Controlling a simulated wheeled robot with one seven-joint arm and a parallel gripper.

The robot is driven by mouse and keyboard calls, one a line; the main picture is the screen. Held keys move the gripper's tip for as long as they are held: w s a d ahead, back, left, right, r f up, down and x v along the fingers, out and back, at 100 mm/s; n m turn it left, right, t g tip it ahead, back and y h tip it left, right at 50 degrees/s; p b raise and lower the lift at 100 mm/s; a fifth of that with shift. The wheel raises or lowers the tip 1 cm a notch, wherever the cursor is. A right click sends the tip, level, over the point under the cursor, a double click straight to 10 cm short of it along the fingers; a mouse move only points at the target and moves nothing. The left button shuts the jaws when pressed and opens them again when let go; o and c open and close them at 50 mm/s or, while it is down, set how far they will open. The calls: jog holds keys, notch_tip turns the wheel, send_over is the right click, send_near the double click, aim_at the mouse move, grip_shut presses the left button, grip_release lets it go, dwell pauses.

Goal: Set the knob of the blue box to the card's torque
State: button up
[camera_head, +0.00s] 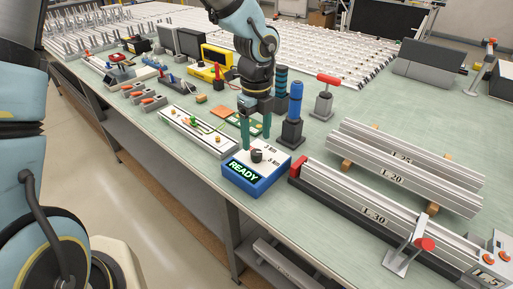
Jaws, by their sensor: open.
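The blue box (258,182) stands near the front edge of the green bench. Its front display reads READY in green. A dark knob (257,156) sits on its white top face, with small labels beside it that seem to read 3 Nm and 5 Nm. Which mark the knob points to is too small to tell. My gripper (256,141) points down just above and behind the knob, its two teal fingers apart and empty. I cannot make out a card with a torque on it.
A blue-handled tool in a black stand (293,120) is close right of my gripper. A white fixture (198,131) and green board lie left and behind. The bench edge is close in front.

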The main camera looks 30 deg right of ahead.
aim_at(256, 152)
notch_tip(256, 152, up, 6)
jog(key=shift+f, duration=0.1)
dwell(0.5)
jog(key=w+a+n, duration=0.5)
jog(key=a+n, duration=0.3)
jog(key=a, duration=0.2)
jog(key=w+a+n, duration=0.5)
jog(key=a+n, duration=0.3)
jog(key=a, duration=0.2)
jog(key=s+a+n+t, duration=0.1)
jog(key=a+n, duration=1.6)
jog(key=shift+s+a+t, duration=0.3)
